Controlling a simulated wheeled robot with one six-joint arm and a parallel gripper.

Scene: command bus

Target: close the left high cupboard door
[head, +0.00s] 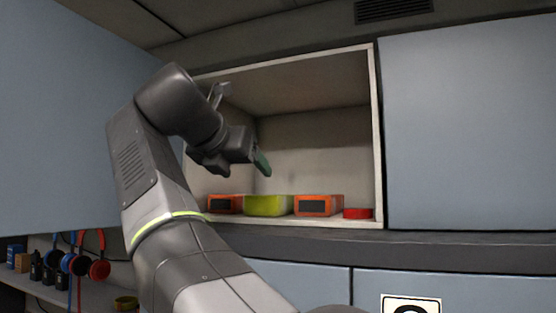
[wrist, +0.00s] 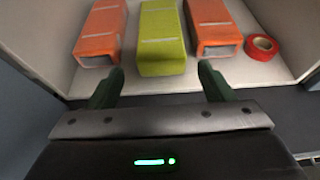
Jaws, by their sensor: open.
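The left high cupboard door (head: 70,120) is a plain blue-grey panel at the left of the head view. It stands open, swung out from the left side of the cupboard (head: 378,140). My arm hides part of its right edge. My gripper (head: 262,163) is in front of the open cupboard, to the right of the door and apart from it. In the wrist view my gripper (wrist: 158,86) is open, with two green fingers spread and nothing between them. A blue-grey surface at that view's left edge may be the door.
Inside the cupboard are orange boxes (head: 318,205), a yellow-green box (head: 268,205) and a red tape roll (head: 357,213). The right door (head: 470,125) is shut. Headphones (head: 98,268) hang below left, above a shelf of small items.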

